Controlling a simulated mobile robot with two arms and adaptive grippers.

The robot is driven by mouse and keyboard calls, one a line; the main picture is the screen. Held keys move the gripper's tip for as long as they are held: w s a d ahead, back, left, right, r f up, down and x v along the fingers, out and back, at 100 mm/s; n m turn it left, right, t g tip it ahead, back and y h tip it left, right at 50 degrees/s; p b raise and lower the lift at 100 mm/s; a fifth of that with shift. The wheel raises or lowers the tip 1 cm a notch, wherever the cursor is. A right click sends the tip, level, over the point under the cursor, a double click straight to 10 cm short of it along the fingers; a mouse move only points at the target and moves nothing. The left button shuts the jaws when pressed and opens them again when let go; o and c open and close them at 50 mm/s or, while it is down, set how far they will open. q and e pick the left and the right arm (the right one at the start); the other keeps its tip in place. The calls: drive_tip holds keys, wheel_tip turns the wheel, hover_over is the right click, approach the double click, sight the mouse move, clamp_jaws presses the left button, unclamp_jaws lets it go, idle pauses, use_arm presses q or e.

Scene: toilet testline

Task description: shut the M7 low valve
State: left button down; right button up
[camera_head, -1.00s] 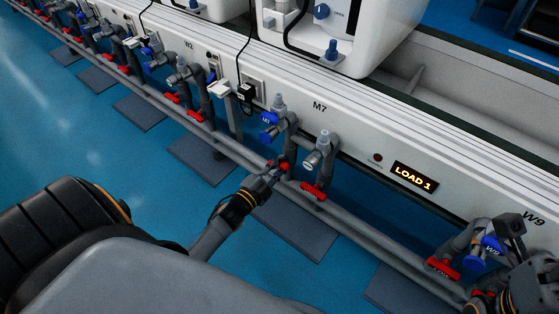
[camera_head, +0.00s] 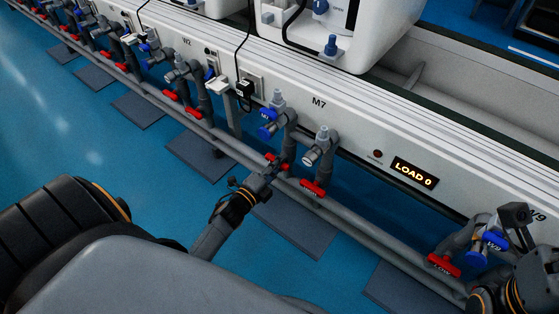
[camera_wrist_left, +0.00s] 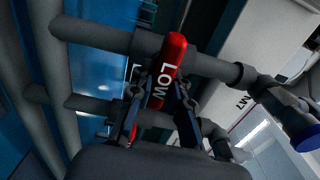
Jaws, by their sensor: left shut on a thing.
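The red valve handle marked LOW (camera_wrist_left: 168,72) is between the fingers of my left gripper (camera_wrist_left: 160,100) in the left wrist view. It lies across the grey pipe, and its lower part is hidden by the fingers. In the head view my left gripper (camera_head: 270,171) is at this red handle (camera_head: 278,161), on the pipe below the blue M7 valve (camera_head: 268,128). The M7 label (camera_head: 319,102) is on the white panel above. My right gripper's arm (camera_head: 525,285) is at the lower right near W9; its fingers cannot be made out.
Another red handle (camera_head: 313,188) is just right of my left gripper. A display (camera_head: 413,173) reads LOAD 0. A red LOW handle (camera_head: 443,265) and blue W9 valve (camera_head: 487,243) stand beside my right arm. Blue floor lies in front of the pipes.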

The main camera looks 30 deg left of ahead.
use_arm(q)
drive_tip(key=shift+d, duration=0.1)
drive_tip(key=c, duration=1.2)
unclamp_jaws()
drive_tip(key=s, duration=0.8)
drive_tip(key=s+a, duration=0.1)
drive_tip(key=s, duration=0.3)
drive_tip(key=shift+f, duration=0.1)
